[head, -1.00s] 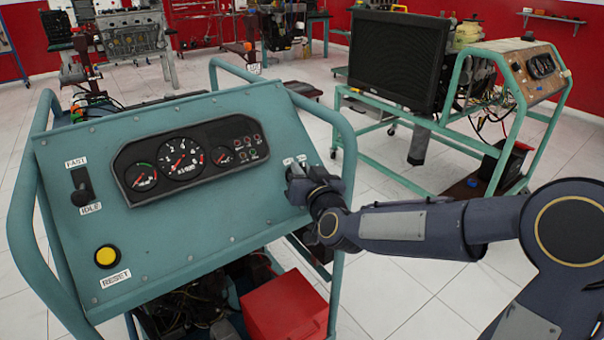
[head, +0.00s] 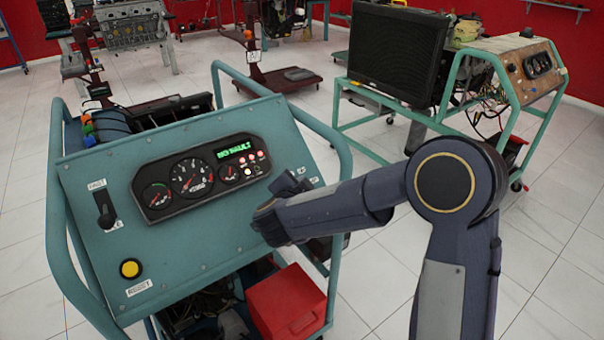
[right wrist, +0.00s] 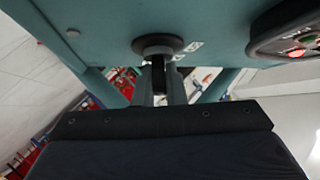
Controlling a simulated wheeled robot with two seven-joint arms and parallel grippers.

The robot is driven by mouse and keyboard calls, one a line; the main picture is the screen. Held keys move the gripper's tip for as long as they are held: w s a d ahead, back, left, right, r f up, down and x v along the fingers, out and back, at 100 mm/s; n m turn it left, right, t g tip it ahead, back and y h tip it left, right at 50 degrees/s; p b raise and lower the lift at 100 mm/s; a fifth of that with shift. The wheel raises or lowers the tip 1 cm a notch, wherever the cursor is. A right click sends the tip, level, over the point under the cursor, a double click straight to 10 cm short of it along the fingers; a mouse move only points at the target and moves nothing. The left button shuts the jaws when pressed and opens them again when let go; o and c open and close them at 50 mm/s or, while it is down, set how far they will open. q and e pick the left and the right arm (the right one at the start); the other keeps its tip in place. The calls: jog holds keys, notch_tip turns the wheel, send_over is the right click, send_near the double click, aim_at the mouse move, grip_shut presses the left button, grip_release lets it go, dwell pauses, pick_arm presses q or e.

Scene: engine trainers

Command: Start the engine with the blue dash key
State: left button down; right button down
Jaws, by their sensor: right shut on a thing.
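The blue-green dash panel (head: 200,250) faces me at a slant. Its gauge cluster (head: 200,174) shows a lit green text display and several lit lamps. My right gripper (head: 287,184) is at the right side of the panel, mostly hidden behind my own wrist. In the right wrist view, my right gripper (right wrist: 163,88) is shut on a dark key (right wrist: 158,70), which stands in a round ignition switch (right wrist: 158,45) on the panel. The key's blue colour is not visible here. My left gripper is not in view.
A throttle lever (head: 104,208) and a yellow reset button (head: 131,268) are at the panel's left. A red box (head: 287,303) sits below the panel. Another engine stand with a radiator (head: 396,58) is behind at right. Open tiled floor lies between.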

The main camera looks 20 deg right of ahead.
jog(key=shift+r+m+g+h+p, duration=0.1)
jog(key=shift+m+g+h+p, duration=0.2)
jog(key=shift+m+g+p, duration=0.4)
jog(key=c, duration=1.5)
grip_release()
jog(key=v, duration=0.7)
jog(key=shift+s+a, duration=0.15)
jog(key=shift+s, duration=0.15)
